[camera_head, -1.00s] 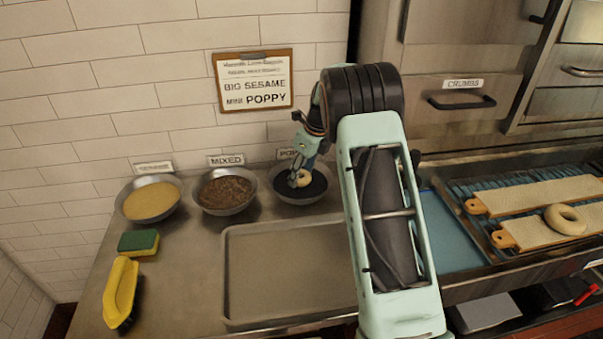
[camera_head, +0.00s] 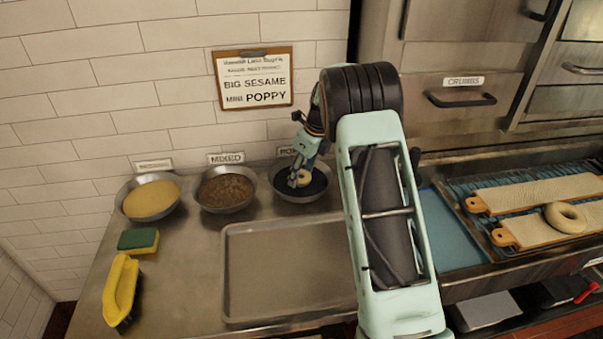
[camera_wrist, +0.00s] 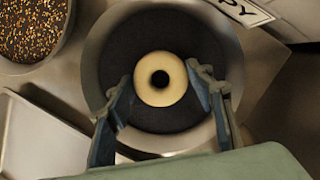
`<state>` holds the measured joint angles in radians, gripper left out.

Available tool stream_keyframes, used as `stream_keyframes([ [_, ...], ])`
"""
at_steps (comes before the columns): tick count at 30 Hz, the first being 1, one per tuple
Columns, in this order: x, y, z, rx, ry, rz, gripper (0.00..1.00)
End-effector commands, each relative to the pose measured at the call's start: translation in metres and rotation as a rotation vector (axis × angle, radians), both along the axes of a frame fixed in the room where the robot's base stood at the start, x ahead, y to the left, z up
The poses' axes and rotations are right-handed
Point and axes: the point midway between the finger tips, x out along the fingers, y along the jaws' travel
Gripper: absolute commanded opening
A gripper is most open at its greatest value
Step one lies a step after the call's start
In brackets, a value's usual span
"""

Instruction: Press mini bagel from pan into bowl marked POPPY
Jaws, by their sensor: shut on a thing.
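The mini bagel (camera_wrist: 160,78) is a small pale ring, seen also in the head view (camera_head: 304,176). My gripper (camera_wrist: 163,90) is shut on it, one finger at each side. The bagel is over the dark seeds inside the POPPY bowl (camera_wrist: 102,30), a metal bowl at the back of the counter that shows in the head view too (camera_head: 300,199). I cannot tell how firmly the bagel touches the seeds. The bowl's label (camera_wrist: 243,10) is partly cut off; in the head view my arm partly hides it.
The mixed bowl (camera_head: 225,211) and sesame bowl (camera_head: 150,216) stand to the left. An empty tray (camera_head: 290,270) lies in front. A sponge (camera_head: 138,240) and yellow brush (camera_head: 122,288) lie at left. A larger bagel (camera_head: 565,217) rests on boards at right.

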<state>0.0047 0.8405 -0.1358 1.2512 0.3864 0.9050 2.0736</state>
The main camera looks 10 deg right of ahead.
Motion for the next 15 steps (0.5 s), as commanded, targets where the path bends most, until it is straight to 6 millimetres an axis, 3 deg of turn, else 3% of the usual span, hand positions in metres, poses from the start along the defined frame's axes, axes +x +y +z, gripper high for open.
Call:
stream_keyframes([
  [15,0.0001,0.0000,0.0042,0.000,0.000,0.000,0.26],
])
